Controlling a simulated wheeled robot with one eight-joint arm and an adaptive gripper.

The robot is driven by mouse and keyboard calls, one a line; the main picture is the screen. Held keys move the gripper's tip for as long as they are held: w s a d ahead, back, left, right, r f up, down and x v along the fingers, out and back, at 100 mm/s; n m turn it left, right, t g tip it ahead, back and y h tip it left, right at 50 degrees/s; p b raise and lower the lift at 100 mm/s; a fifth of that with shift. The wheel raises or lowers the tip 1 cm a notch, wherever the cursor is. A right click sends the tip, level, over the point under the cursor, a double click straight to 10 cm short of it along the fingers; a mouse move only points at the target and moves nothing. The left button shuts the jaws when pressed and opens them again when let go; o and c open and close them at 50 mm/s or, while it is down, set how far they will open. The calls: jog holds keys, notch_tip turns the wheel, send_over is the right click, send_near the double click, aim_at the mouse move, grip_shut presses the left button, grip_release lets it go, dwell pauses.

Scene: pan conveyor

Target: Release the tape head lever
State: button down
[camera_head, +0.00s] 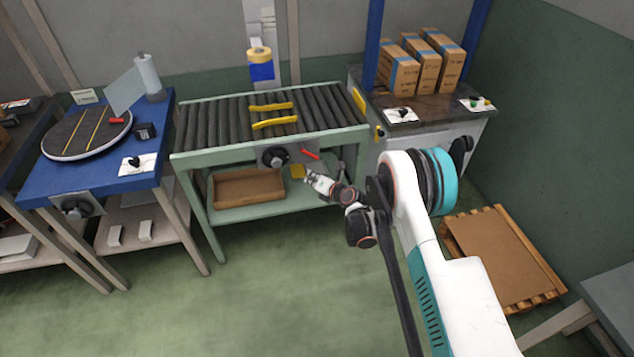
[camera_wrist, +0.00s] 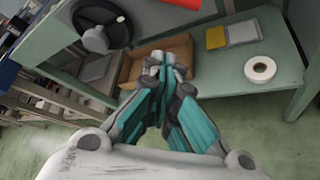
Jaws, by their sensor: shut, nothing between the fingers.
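A small red lever (camera_head: 310,154) sticks out at the front edge of the roller conveyor (camera_head: 186,160), just right of a black handwheel (camera_head: 273,156). A yellow roll on a blue block (camera_head: 260,65) is mounted on a post behind the conveyor.
A brown box (camera_head: 248,187) lies on the conveyor's lower shelf, with a white roll (camera_wrist: 260,69) on the same shelf. A blue table (camera_head: 95,182) stands left, a bench with cartons (camera_head: 420,62) right. A pallet (camera_head: 500,255) lies on the floor. Floor is clear in front.

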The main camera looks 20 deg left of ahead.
jog(key=w+b, duration=0.1)
jog(key=w+a+b, duration=0.1)
jog(key=w, duration=0.1)
jog(key=w+a+r, duration=0.1)
jog(key=w, duration=0.1)
jog(key=shift+a+b, duration=0.1)
jog(key=shift+b, duration=0.3)
